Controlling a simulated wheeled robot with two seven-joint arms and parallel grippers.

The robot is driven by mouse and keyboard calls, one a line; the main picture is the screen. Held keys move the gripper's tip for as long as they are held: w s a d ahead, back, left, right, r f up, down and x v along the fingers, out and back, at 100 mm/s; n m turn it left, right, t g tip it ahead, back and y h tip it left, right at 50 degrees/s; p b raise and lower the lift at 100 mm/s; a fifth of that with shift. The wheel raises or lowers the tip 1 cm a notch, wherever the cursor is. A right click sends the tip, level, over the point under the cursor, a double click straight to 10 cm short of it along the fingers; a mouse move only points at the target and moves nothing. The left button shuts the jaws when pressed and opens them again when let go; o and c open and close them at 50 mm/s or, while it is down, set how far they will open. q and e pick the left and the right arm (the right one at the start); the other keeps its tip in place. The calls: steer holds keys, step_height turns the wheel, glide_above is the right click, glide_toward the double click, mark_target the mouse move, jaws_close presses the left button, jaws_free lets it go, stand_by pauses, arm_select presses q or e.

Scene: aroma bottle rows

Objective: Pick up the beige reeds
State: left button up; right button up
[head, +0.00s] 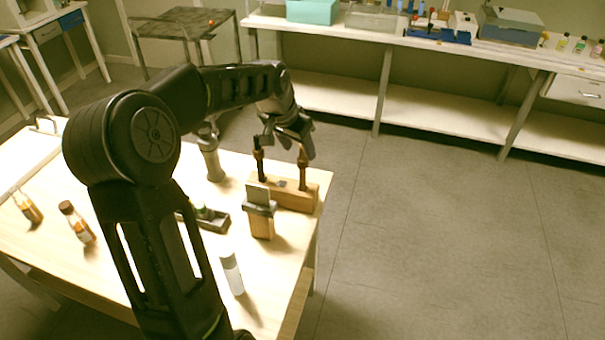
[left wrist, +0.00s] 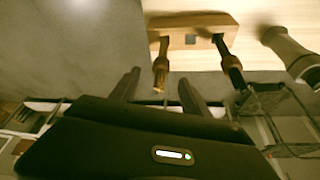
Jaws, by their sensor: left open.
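A wooden holder (head: 312,198) stands at the table's far right corner; it also shows at the top of the left wrist view (left wrist: 190,22). Two slim upright bundles rise from it. The tan-brown one (head: 303,172), which looks like the beige reeds, also shows in the left wrist view (left wrist: 160,66). The other is darker (left wrist: 231,62). My left gripper (head: 297,142) is open above the holder. In the left wrist view its two fingers (left wrist: 158,88) lie to either side of the tan reeds' top, with a gap visible. My right gripper is not in view.
A small wooden block with a grey top (head: 262,226), a white-grey bottle (head: 232,274) and a dark tray (head: 215,222) stand near the holder. A grey upright object (head: 212,160) is behind left. Amber bottles (head: 76,222) stand at left. Floor right of the table is clear.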

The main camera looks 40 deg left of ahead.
mark_target(302, 158)
arm_select(q)
steer(key=shift+w+f, duration=0.1)
steer(key=shift+f, duration=0.25)
steer(key=shift+d+r, duration=0.1)
steer(key=b+x, duration=0.2)
steer(key=x, duration=0.3)
steer(key=shift+w+a, duration=0.1)
steer(key=shift+a, duration=0.1)
steer(key=shift+c, duration=0.5)
jaws_close()
stand_by(0.4)
